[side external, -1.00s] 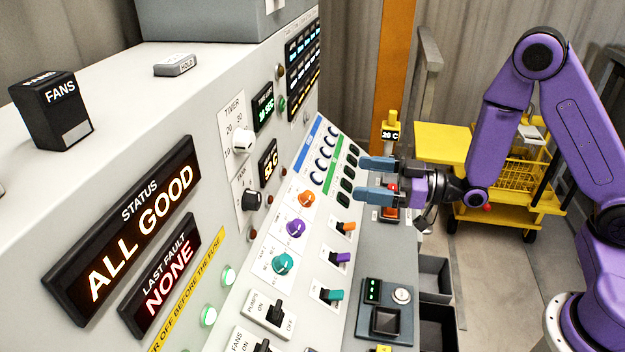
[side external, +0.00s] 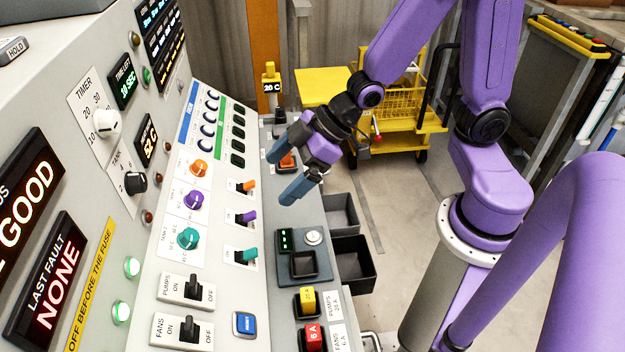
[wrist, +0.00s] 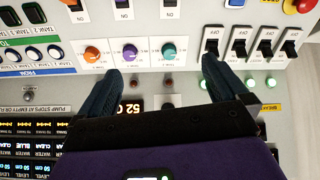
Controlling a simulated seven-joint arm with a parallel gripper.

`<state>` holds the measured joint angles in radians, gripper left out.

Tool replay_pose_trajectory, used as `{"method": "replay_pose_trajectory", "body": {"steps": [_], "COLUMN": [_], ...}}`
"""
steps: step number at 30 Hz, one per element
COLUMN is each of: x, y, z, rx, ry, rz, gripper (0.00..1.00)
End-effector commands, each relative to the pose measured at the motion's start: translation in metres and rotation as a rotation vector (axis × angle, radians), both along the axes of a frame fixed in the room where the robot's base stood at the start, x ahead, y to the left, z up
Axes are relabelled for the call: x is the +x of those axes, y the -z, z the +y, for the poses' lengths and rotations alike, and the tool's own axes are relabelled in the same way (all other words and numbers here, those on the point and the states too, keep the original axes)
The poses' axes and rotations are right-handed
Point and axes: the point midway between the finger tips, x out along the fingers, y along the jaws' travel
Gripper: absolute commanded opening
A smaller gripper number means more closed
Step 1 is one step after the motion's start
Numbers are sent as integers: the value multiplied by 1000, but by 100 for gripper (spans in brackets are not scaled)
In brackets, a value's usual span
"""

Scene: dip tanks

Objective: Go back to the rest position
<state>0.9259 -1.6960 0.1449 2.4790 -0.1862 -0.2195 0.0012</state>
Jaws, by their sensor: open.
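My gripper (side external: 283,172) is open and empty in the side external view. Its two blue fingers point down and left, in the air in front of the sloped control panel (side external: 225,285). In the wrist view my gripper (wrist: 157,85) shows its fingers spread wide, with nothing between them. Beyond the fingertips the panel carries an orange knob (wrist: 92,53), a purple knob (wrist: 130,52) and a teal knob (wrist: 168,50). In the side external view the fingers hide part of the narrow ledge beside the panel.
Pump and fan switches (side external: 193,287) stand on the panel front. A yellow fuse (side external: 307,299) and red fuse (side external: 314,336) stick up from the ledge. A yellow cart (side external: 400,130) stands behind; the grey floor between is clear.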

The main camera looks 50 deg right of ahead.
Motion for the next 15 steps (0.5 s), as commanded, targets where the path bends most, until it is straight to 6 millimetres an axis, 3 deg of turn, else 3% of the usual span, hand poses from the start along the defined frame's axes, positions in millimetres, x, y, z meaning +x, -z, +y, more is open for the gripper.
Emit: {"method": "replay_pose_trajectory", "body": {"steps": [8,15], "x": [-71,-133], "y": [-10,-24], "z": [-27,-65], "rx": [-232,-427], "ry": [-42,-94], "rz": [191,351], "gripper": [100,100]}}
